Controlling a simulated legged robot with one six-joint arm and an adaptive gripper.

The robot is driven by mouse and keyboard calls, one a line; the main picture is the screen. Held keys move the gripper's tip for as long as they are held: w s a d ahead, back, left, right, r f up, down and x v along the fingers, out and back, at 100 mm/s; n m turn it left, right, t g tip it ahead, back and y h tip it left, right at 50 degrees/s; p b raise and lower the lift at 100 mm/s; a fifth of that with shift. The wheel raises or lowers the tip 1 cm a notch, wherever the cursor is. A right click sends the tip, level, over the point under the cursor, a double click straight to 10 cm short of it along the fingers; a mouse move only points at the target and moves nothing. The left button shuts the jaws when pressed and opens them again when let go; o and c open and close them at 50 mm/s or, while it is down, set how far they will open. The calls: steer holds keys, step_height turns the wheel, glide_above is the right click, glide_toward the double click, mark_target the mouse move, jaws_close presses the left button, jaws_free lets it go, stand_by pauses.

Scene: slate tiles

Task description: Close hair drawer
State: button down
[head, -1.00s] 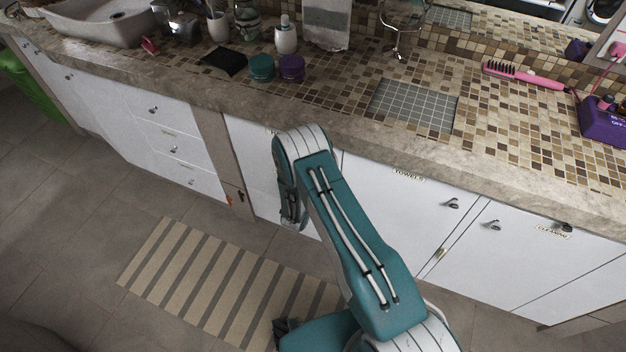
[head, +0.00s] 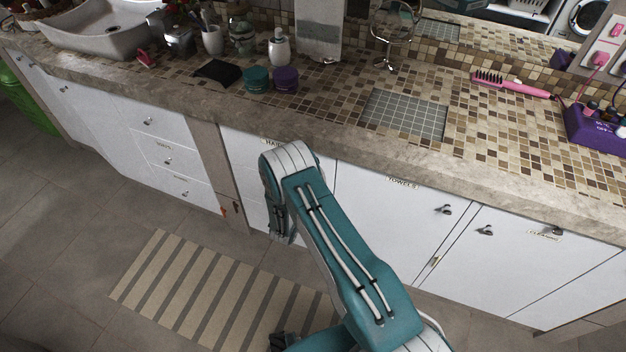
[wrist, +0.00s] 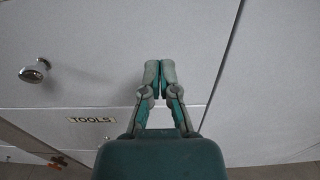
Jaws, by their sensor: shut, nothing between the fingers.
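The white front of the hair drawer (head: 240,152) is under the counter in the head view. Its small label (head: 272,142) is partly hidden behind my arm, and I cannot tell whether the drawer stands out from the cabinet. In the wrist view a white front (wrist: 110,60) with a round metal knob (wrist: 34,71) lies above a front labelled TOOLS (wrist: 91,120). My gripper (wrist: 160,66) has its fingertips together and empty, in front of the upper white front, right of the knob. Contact cannot be told. In the head view my forearm mostly hides the gripper.
The towels front (head: 385,215) is right of my arm. A stack of white drawers (head: 165,155) is to the left. The stone counter edge (head: 330,140) runs above the fronts. A striped rug (head: 215,290) lies on the grey tiled floor.

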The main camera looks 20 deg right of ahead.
steer(key=a+v, duration=0.1)
steer(key=v, duration=1.1)
steer(key=s+d+r+m+g+h, duration=0.15)
steer(key=d+r+m+g, duration=0.3)
steer(key=r, duration=0.45)
steer(key=s+d+r+m+g, duration=0.35)
steer(key=d+r+m, duration=0.2)
steer(key=r, duration=0.25)
steer(key=s+d+r+m+g+h, duration=0.1)
steer(key=s+d+r+m+g, duration=0.1)
steer(key=d+r+m+g, duration=0.5)
steer(key=s+a+r+m+t+y, duration=0.3)
steer(key=s+r+m+y, duration=0.3)
steer(key=s+r, duration=0.2)
steer(key=s+a+r+m+t+y, duration=0.3)
steer(key=s+a+r+m+y, duration=0.2)
steer(key=s, duration=0.7)
step_height(320, 180, up, 4)
steer(key=shift+a+f+m+y, duration=0.1)
steer(key=shift+a+m+y, duration=0.4)
steer(key=shift+y, duration=0.55)
